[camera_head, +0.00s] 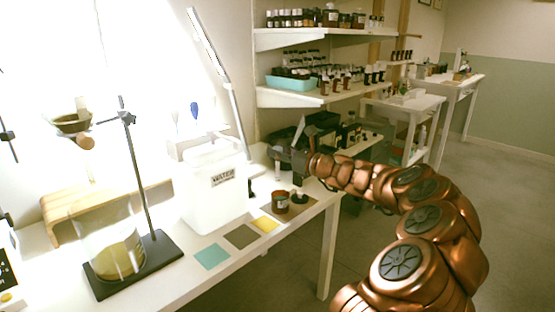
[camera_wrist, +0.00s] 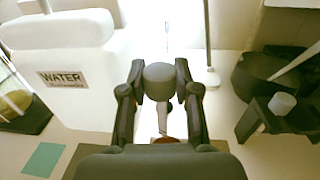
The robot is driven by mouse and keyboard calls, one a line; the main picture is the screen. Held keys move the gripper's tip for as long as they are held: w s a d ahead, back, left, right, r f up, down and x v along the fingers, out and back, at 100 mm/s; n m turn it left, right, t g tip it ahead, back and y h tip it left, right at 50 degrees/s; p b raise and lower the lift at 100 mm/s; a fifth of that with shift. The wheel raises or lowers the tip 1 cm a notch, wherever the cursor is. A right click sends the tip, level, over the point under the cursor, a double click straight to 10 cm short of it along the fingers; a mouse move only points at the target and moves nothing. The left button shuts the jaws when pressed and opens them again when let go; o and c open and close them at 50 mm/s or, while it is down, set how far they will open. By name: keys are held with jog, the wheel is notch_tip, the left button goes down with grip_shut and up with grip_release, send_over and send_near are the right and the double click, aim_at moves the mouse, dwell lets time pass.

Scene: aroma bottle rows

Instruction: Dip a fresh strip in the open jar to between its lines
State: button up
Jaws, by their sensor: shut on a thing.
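The brown jar (camera_head: 281,203) stands on the table's right part in the head view, its mouth seemingly uncovered. A black lid-like piece (camera_head: 299,198) lies to its right. My gripper (camera_head: 290,160) is above and behind the jar, apart from it. A reddish-brown bit of the jar (camera_wrist: 165,140) shows below the fingers. A pale thin piece (camera_head: 299,131) slants up by the gripper; I cannot tell whether it is a strip. No marking lines are readable.
The white WATER container (camera_head: 212,185) stands close left of the jar. A lamp pole (camera_wrist: 208,40) rises behind. A dark pot (camera_wrist: 262,75) and a black block (camera_wrist: 275,118) stand right in the wrist view. Teal (camera_head: 212,256) and yellow (camera_head: 265,224) squares lie in front.

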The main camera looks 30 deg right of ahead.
jog(key=shift+d+f, duration=0.1)
jog(key=shift+d, duration=0.2)
jog(key=shift+s+d+f+b, duration=0.1)
jog(key=shift+d+f+b, duration=0.05)
jog(key=shift+f+b, duration=2.05)
jog(key=shift+b, duration=0.2)
jog(key=shift+f+b, duration=0.35)
jog(key=shift+f, duration=1)
jog(key=shift+f+p, duration=0.15)
jog(key=shift+p, duration=0.2)
dwell(0.8)
dwell(0.7)
jog(key=shift+r+p, duration=2.8)
jog(key=shift+r, duration=0.15)
